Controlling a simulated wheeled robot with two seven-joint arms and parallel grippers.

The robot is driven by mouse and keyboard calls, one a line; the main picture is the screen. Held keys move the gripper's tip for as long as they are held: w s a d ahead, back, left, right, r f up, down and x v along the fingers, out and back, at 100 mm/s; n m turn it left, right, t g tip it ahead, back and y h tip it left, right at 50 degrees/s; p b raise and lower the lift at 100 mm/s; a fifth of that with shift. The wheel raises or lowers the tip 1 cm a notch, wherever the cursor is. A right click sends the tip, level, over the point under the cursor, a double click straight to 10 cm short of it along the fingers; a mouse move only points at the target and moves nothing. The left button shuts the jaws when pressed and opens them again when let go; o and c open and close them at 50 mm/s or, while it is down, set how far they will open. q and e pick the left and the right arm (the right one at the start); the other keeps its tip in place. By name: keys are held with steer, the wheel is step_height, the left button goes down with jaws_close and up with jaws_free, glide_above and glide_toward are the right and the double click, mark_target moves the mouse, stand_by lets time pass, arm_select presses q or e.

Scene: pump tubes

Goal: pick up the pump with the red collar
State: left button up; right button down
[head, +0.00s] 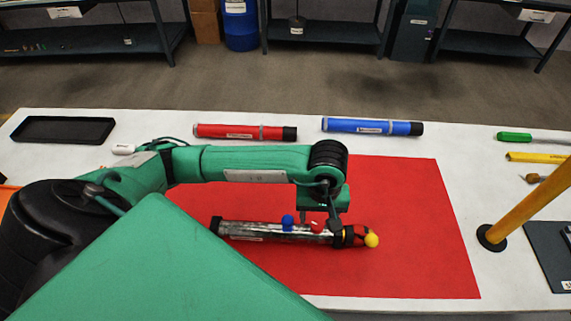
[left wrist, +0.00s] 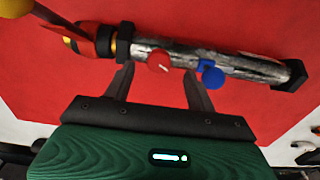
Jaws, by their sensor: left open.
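The pump (head: 262,231) lies on the red mat (head: 420,220). It has a silver tube, black end bands, a blue knob (head: 288,222), a red knob (head: 317,226), a red collar (head: 363,232) at its right end and a yellow ball (head: 371,240). In the left wrist view the pump (left wrist: 180,57) runs across the top, with the red collar (left wrist: 85,38) at left; a brown rod leads to the ball (left wrist: 15,8).
A red tube (head: 240,132) and a blue tube (head: 370,126) lie behind the mat. A black tray (head: 62,130) is at the back left. A yellow post (head: 530,205) and a green-handled tool (head: 515,137) are at the right. My arm hides the mat's left part.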

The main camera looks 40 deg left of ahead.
mark_target(317, 225)
arm_select(q)
steer(key=shift+w+f+p, duration=0.1)
steer(key=shift+f+p, duration=0.55)
steer(key=shift+f, duration=1.35)
jaws_close()
steer(key=shift+r, duration=0.1)
